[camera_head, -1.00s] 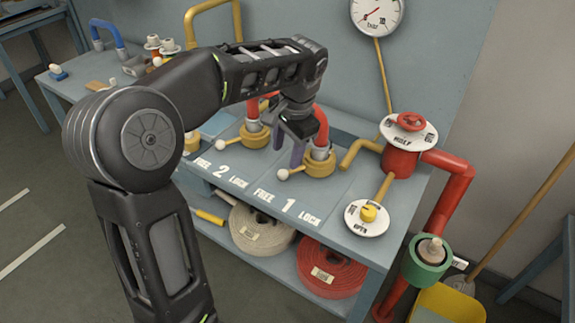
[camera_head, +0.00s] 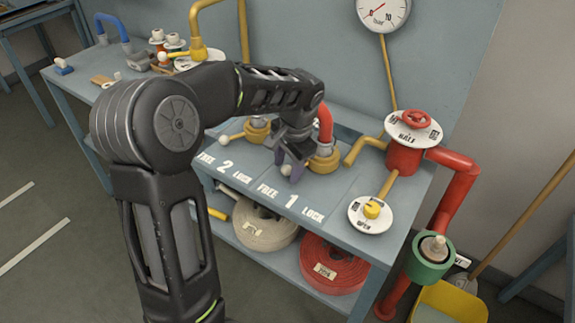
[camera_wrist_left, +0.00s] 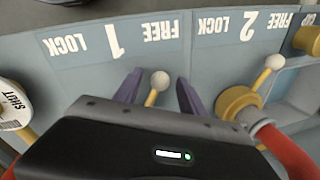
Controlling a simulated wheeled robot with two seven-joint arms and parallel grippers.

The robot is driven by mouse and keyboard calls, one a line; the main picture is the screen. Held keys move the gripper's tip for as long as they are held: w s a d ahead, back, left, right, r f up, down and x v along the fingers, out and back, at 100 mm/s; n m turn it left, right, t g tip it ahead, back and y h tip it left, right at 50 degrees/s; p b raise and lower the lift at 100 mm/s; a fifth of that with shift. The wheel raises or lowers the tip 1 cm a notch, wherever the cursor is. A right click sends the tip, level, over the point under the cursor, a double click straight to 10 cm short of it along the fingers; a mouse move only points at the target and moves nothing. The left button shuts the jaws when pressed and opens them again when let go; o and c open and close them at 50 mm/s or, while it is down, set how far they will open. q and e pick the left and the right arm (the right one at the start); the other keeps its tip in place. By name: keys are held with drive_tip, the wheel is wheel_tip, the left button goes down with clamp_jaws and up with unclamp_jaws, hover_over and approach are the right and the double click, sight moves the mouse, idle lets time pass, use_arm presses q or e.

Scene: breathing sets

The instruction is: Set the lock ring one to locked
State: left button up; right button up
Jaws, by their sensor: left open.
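Lock ring one (camera_head: 327,161) is a yellow collar at the foot of a red hose, behind the "FREE 1 LOCK" label (camera_head: 291,203). Its short lever ends in a white ball knob (camera_head: 286,170), on the FREE side. My left gripper (camera_head: 289,167) is open, its purple fingers pointing down at the knob. In the left wrist view the knob (camera_wrist_left: 160,79) and yellow lever (camera_wrist_left: 151,98) show between the two spread fingers (camera_wrist_left: 158,92), with gaps on both sides. The ring itself is hidden behind the gripper body there. My right gripper is not in view.
Lock ring two (camera_head: 257,130) stands to the left, its white knob (camera_head: 224,139) also on the FREE side. A yellow-knobbed dial (camera_head: 371,210) and a red valve (camera_head: 405,152) stand to the right. Coiled hoses (camera_head: 334,268) lie on the shelf below.

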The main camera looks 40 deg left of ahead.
use_arm(q)
clamp_jaws()
idle(0.4)
idle(0.9)
